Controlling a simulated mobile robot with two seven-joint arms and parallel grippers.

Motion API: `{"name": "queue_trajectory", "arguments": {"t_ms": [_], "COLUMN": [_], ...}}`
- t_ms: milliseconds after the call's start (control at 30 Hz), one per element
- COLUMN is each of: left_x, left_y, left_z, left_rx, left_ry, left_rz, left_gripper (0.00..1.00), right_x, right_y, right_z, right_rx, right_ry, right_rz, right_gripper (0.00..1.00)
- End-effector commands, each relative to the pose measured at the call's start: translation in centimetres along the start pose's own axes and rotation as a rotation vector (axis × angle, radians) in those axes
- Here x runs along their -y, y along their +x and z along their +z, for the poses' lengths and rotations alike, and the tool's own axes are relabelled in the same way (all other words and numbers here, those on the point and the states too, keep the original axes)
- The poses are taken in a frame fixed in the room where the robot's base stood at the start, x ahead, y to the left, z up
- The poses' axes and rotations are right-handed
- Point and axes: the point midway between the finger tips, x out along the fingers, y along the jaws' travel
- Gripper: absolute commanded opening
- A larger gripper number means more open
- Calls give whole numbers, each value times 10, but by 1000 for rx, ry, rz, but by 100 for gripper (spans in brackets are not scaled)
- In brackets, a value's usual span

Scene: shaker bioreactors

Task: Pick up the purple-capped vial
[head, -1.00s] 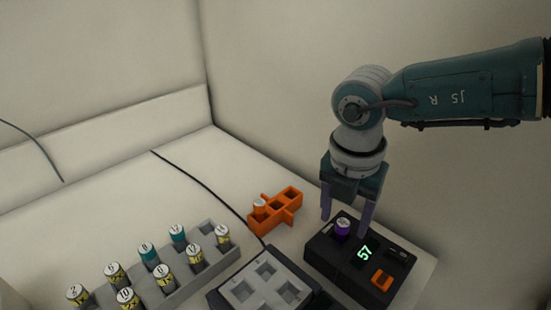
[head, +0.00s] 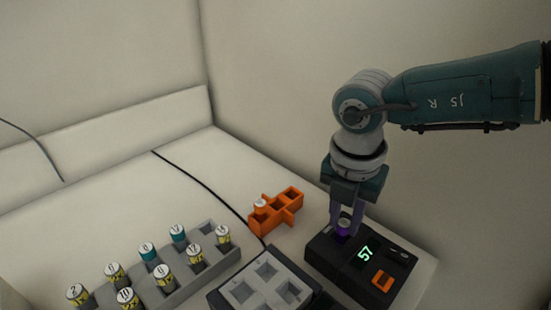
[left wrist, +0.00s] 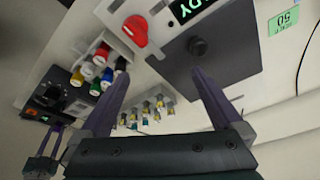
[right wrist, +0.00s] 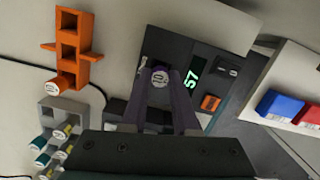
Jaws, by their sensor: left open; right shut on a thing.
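The purple-capped vial (head: 342,232) sits in the black device (head: 318,252) whose display reads 57. My right gripper (head: 345,228) points down over the device and is shut on the vial's purple cap. In the right wrist view the vial's pale top (right wrist: 160,78) shows between the two fingertips, and the device (right wrist: 186,60) lies around it. The vial's body is hidden in the device. My left gripper (left wrist: 157,80) is open with nothing between its fingers; it is not in the head view.
A grey rack (head: 205,276) holds several yellow- and teal-marked vials at the lower left. A grey-topped block (head: 240,293) with square wells stands just left of the device. A black cable (head: 195,181) crosses the table.

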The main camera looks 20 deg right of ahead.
Motion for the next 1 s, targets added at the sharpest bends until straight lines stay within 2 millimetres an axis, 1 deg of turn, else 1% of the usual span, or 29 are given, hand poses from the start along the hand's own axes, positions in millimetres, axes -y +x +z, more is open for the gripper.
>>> {"name": "queue_trajectory", "arguments": {"t_ms": [167,267,367,467,567,800,900,1000], "left_x": [0,0,0,0,0,-1,-2,-2], "left_y": [-1,-3,-7,-11,-14,-7,-4,-1], "left_z": [0,-1,-2,-3,-5,-3,-2,-1], "left_rx": [0,0,0,0,0,-1,-1,-2], "left_ry": [1,1,1,0,-1,-6,-8,-9], "left_rz": [-1,-1,-1,0,0,5,6,7], "left_gripper": [100,100,100,100,100,100,100,100], "right_x": [0,0,-1,0,-1,-1,-1,0], "right_y": [-2,-9,-22,-39,-64,-137,-160,-178], "right_z": [0,1,4,6,9,18,20,22], "right_rx": [0,0,1,2,3,4,2,2], "right_ry": [0,-1,-1,-1,-2,0,-1,1], "right_rz": [0,1,2,3,5,7,5,3], "right_gripper": [0,0,0,0,0,0,0,0]}}
